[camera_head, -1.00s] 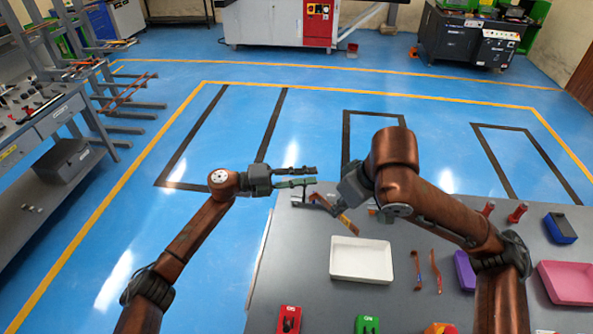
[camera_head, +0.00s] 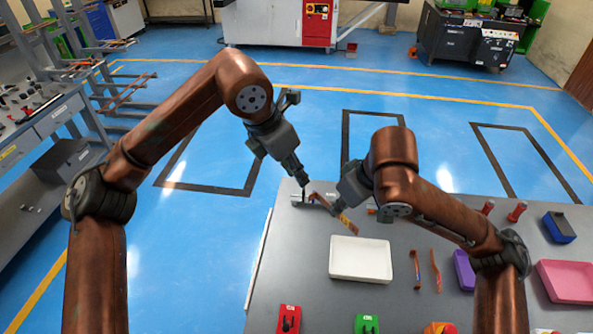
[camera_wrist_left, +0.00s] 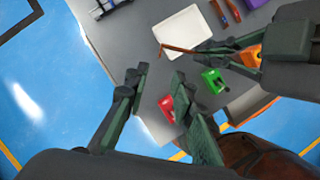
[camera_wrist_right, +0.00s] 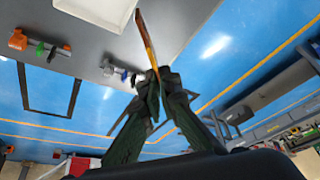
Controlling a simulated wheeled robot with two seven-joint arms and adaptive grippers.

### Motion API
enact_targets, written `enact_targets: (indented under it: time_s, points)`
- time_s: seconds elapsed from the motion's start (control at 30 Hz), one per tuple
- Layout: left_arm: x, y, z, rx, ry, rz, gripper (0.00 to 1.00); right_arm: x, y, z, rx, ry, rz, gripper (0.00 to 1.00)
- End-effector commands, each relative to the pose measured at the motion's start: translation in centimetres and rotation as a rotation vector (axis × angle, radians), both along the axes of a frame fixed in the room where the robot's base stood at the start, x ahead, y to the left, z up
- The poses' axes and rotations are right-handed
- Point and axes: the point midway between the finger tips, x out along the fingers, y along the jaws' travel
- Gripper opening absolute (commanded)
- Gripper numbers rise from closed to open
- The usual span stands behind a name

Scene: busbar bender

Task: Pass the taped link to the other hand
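The taped link (camera_head: 347,224) is a thin copper strip with a yellow band. My right gripper (camera_head: 335,207) is shut on it and holds it tilted above the back of the grey table. The link runs up from between the right fingers (camera_wrist_right: 158,78) in the right wrist view, with its tape (camera_wrist_right: 146,38) showing. My left gripper (camera_head: 303,182) points down towards the link's upper-left end, apart from it as far as I can tell. In the left wrist view its fingers (camera_wrist_left: 161,82) are spread and empty, and the link (camera_wrist_left: 178,49) lies beyond them.
A white tray (camera_head: 361,275) stands on the table (camera_head: 310,285) below the link. Two copper strips (camera_head: 417,270) lie right of it. Purple (camera_head: 464,270) and pink (camera_head: 568,281) bins stand further right. Red (camera_head: 288,319) and green (camera_head: 367,324) pieces sit at the front.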

Motion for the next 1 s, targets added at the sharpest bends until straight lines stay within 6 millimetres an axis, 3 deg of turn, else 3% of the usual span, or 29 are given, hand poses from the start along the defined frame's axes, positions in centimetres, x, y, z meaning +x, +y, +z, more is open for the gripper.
enact_targets:
  time_s: [0.6,1.0]
  points:
    - [2.2,-3.1,-9.2,-0.003,0.005,-0.002,0.23,0.0,0.0,0.0,0.001,-0.001,0.0,0.0]
    - [2.7,-3.6,-10.8,-0.003,0.002,-0.002,0.23,0.0,0.1,0.1,0.002,-0.001,0.001,0.0]
